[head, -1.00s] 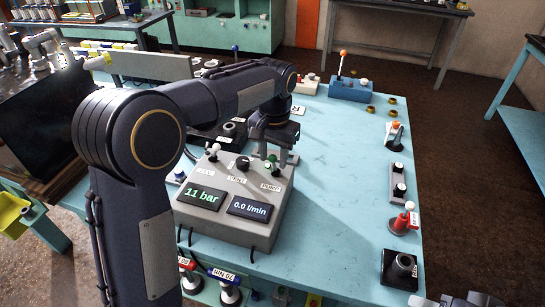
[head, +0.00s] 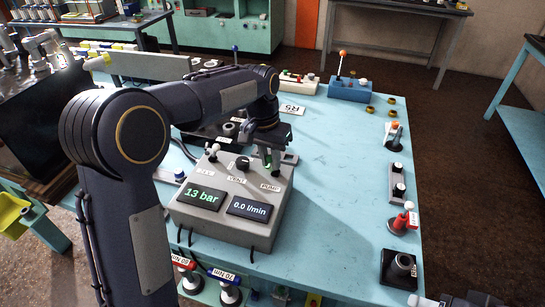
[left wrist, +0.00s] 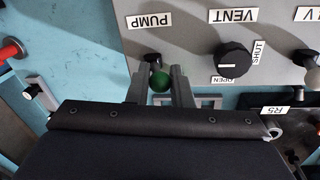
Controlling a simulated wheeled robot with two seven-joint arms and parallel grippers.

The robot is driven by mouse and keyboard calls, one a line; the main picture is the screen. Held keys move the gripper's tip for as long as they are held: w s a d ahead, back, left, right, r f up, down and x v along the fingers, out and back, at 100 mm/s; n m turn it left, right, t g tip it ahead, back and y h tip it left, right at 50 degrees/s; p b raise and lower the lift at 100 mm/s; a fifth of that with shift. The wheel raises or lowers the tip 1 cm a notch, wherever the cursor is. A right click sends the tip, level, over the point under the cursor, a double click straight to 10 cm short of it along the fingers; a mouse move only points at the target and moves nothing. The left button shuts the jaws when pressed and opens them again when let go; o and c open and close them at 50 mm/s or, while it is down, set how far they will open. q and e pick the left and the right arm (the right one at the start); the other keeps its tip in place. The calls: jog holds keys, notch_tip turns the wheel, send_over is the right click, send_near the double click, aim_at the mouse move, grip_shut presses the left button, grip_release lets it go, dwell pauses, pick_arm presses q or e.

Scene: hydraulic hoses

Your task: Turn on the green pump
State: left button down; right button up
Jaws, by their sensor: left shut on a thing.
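The grey control box (head: 225,225) stands on the light blue table. Its left display (head: 201,198) reads 13 bar and its right display (head: 249,209) reads 0.0 l/min. The green-tipped pump lever (left wrist: 160,82) stands beside the PUMP label (left wrist: 150,20) in the left wrist view. My left gripper (head: 267,160) is at this lever, with its fingers (left wrist: 160,88) on either side of the green knob, shut on it. In the head view the fingers partly cover the lever.
The black vent knob (left wrist: 233,59) and a white-tipped lever (head: 213,150) are on the same box. A blue box with an orange-tipped lever (head: 343,65) stands at the back. Red and black fittings line the right edge. The middle right of the table is clear.

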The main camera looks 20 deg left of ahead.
pick_arm(q)
jog(key=shift+a+f+h, duration=0.1)
jog(key=shift+a+h, duration=0.15)
jog(key=shift+h, duration=0.25)
jog(key=c, duration=1.3)
grip_release()
jog(key=v, duration=0.8)
